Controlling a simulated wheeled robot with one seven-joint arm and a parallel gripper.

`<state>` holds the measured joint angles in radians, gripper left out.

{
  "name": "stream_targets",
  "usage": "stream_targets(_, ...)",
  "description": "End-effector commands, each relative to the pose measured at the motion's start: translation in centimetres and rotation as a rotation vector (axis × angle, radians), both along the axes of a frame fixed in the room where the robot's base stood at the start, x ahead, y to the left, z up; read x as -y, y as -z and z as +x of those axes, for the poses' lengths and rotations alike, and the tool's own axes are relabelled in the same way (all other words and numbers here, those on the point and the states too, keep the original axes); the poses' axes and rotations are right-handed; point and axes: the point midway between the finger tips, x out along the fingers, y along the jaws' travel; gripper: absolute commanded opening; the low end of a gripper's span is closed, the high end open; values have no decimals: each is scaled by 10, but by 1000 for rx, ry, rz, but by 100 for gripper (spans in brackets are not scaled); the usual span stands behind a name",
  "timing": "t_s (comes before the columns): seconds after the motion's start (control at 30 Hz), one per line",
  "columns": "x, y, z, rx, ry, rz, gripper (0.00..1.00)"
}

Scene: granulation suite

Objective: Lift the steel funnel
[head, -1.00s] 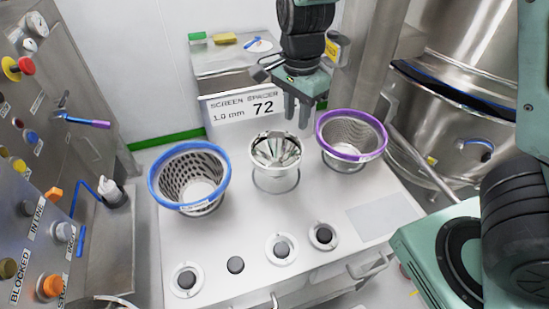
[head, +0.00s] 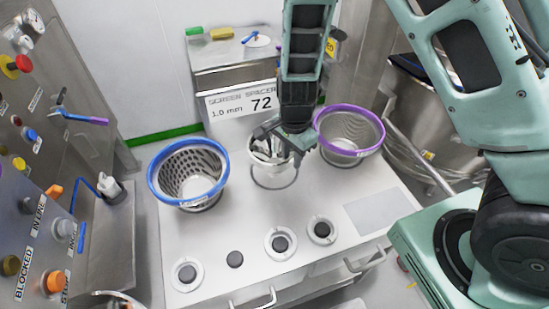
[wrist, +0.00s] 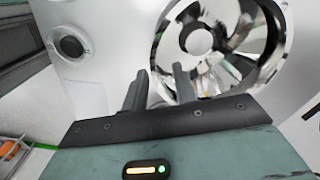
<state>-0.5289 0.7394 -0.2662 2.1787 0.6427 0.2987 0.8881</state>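The steel funnel (head: 257,160) stands in a ring stand on the white worktop, between the two rimmed baskets. In the head view my gripper (head: 293,152) is over its right side and hides much of it. In the wrist view the funnel's shiny round mouth (wrist: 243,35) fills the upper right. The right finger overlaps the funnel's rim in the picture. I cannot tell whether it touches.
A blue-rimmed perforated basket (head: 152,180) stands left of the funnel and a purple-rimmed mesh basket (head: 375,148) right of it. A sign reading 72 (head: 240,103) stands behind. Several round dark-centred fittings line the front of the worktop (head: 215,285).

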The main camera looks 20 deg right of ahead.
Motion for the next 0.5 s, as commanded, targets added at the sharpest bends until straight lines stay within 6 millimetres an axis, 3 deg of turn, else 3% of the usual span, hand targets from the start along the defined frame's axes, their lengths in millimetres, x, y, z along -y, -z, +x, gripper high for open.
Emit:
stream_targets(0.3,0,9,0,1,-1,0,28)
stream_targets(0.33,0,9,0,1,-1,0,25)
stream_targets(0.43,0,9,0,0,-1,0,0)
stream_targets(0.5,0,9,0,0,-1,0,0)
